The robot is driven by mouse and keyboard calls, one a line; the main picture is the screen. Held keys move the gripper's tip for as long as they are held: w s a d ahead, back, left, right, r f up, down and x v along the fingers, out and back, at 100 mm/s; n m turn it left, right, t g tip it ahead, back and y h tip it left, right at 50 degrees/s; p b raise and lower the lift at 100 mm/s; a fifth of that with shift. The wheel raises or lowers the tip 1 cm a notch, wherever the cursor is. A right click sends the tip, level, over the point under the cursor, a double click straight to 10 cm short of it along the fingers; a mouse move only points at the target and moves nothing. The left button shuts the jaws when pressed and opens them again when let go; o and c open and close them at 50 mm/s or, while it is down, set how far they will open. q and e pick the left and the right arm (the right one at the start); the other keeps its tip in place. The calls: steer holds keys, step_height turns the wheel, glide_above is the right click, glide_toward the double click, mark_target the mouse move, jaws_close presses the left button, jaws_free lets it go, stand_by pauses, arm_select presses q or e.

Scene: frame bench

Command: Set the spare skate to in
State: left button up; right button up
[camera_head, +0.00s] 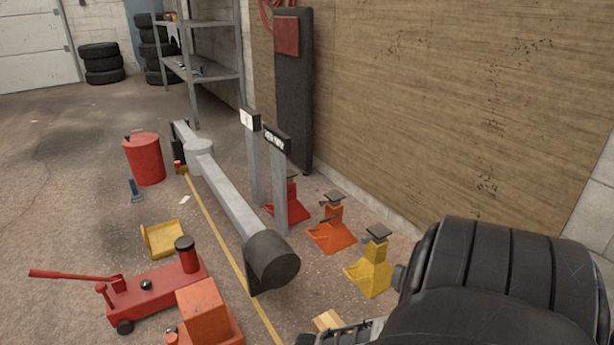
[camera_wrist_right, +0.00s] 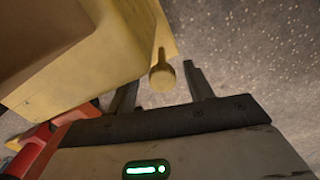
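I cannot tell for sure which thing is the spare skate. In the right wrist view a pale yellow box-like body (camera_wrist_right: 75,70) fills the upper left, with a lever ending in a round yellow knob (camera_wrist_right: 163,76). My right gripper (camera_wrist_right: 160,74) is open, its two fingers apart on either side of the knob; contact is not clear. In the head view a small pale yellow piece (camera_head: 327,320) shows at the bottom edge beside my right arm, mostly hidden. A yellow tilted frame (camera_head: 163,239) lies on the floor at left. My left gripper is out of view.
A red trolley jack (camera_head: 155,292) and an orange block (camera_head: 200,308) stand lower left. A grey beam (camera_head: 228,200) runs across the middle. Orange (camera_head: 331,232) and yellow (camera_head: 371,272) stands line the wall. A red bin (camera_head: 144,160) is farther back. The floor at far left is clear.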

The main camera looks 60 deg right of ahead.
steer(key=shift+a+r, duration=0.1)
steer(key=shift+r, duration=0.05)
arm_select(q)
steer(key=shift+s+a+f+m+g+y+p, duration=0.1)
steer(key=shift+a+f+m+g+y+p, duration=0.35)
steer(key=shift+p, duration=1.05)
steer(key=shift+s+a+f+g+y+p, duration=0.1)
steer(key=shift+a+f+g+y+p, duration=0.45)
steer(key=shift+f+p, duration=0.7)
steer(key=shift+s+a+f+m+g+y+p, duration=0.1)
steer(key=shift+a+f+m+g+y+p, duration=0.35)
steer(key=shift+p, duration=1.3)
arm_select(e)
step_height(320, 180, up, 16)
steer(key=shift+f, duration=0.2)
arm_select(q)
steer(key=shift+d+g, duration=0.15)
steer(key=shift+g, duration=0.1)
